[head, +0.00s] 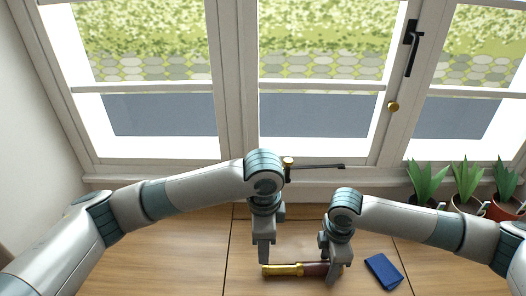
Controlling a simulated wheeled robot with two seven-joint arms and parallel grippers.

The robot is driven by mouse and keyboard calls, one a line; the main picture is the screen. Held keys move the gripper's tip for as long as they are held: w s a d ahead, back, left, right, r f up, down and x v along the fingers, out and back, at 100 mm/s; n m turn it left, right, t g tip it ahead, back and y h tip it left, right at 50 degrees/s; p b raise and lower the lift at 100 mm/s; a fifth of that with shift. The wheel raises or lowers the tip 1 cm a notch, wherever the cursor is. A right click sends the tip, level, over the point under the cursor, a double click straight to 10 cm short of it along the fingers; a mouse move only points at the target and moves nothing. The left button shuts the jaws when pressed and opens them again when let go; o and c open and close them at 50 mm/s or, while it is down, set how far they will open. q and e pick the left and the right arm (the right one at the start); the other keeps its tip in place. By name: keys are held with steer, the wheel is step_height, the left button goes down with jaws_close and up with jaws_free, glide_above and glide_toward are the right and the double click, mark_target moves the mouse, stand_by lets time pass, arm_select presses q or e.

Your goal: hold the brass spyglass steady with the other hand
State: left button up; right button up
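The brass spyglass (285,270) lies roughly level across the wooden table at the lower middle of the head view. Its left part is brass and its right part is dark brown. My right gripper (332,270) is at the brown right end, with its fingers around the barrel; they hide part of that end. My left gripper (264,256) points down just above and behind the brass left end. Its fingers overlap in this view, so their opening does not show, and I see nothing held in it.
A dark blue folded cloth or booklet (384,271) lies right of the spyglass. Several potted plants (466,190) stand at the right by the window. The window frame (240,130) and sill close off the back. The table is clear to the left.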

steer(key=shift+r, duration=0.1)
step_height(320, 180, up, 12)
stand_by(0.8)
stand_by(0.3)
